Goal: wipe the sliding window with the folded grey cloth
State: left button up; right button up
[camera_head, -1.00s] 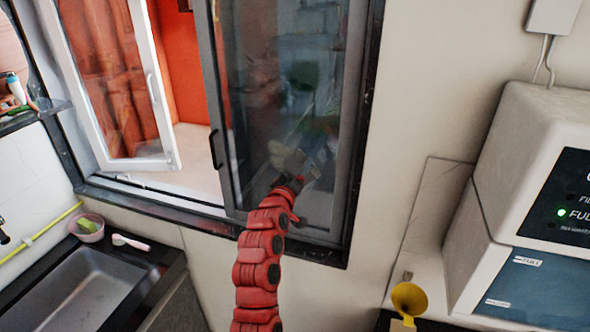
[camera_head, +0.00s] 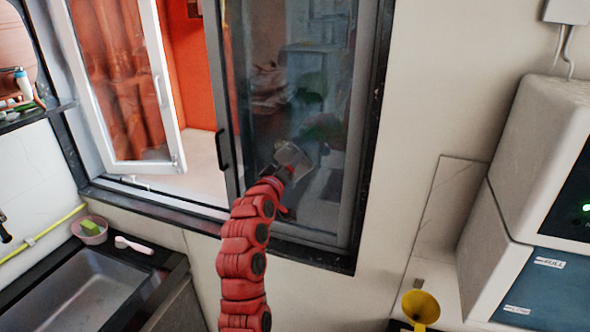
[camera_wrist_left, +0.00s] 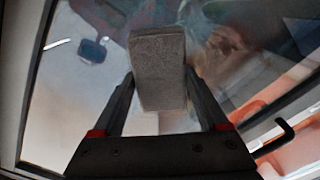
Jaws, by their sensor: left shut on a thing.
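The sliding window (camera_head: 315,75) has a dark grey frame and a reflective glass pane, with a black handle (camera_head: 222,150) on its left side. My left gripper (camera_head: 287,170) is in front of the pane's lower part. It is shut on the folded grey cloth (camera_head: 294,156), a small thick block. In the left wrist view the cloth (camera_wrist_left: 158,68) sits between the two fingers, with the glass behind it and a reflection of the gripper to the left. I cannot tell whether the cloth touches the glass. My right gripper is not in view.
A white-framed casement (camera_head: 130,85) stands open at left. Below it are a sink (camera_head: 75,295), a pink bowl (camera_head: 92,236) with a green sponge, and a pink brush (camera_head: 132,244). A white and blue machine (camera_head: 535,190) and a yellow funnel (camera_head: 420,307) are at right.

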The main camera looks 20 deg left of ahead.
aim_at(310, 154)
pick_arm(q)
jog(key=shift+a+f+b, duration=0.25)
jog(key=shift+a+b, duration=0.45)
jog(key=shift+a, duration=0.35)
jog(key=shift+a+r, duration=0.15)
jog(key=shift+a, duration=0.2)
jog(key=shift+s+a+r+b, duration=0.1)
jog(key=shift+a+r+b, duration=0.5)
jog(key=shift+a, duration=0.25)
jog(key=shift+s+a+r+b, duration=0.1)
jog(key=shift+a+r+b, duration=0.35)
jog(key=shift+a+b, duration=0.3)
jog(key=shift+w+d+f+p, duration=0.1)
jog(key=shift+d+p, duration=0.45)
jog(key=shift+d, duration=1.25)
jog(key=shift+w+d+p, duration=0.2)
jog(key=shift+d+p, duration=0.35)
jog(key=shift+d, duration=2.95)
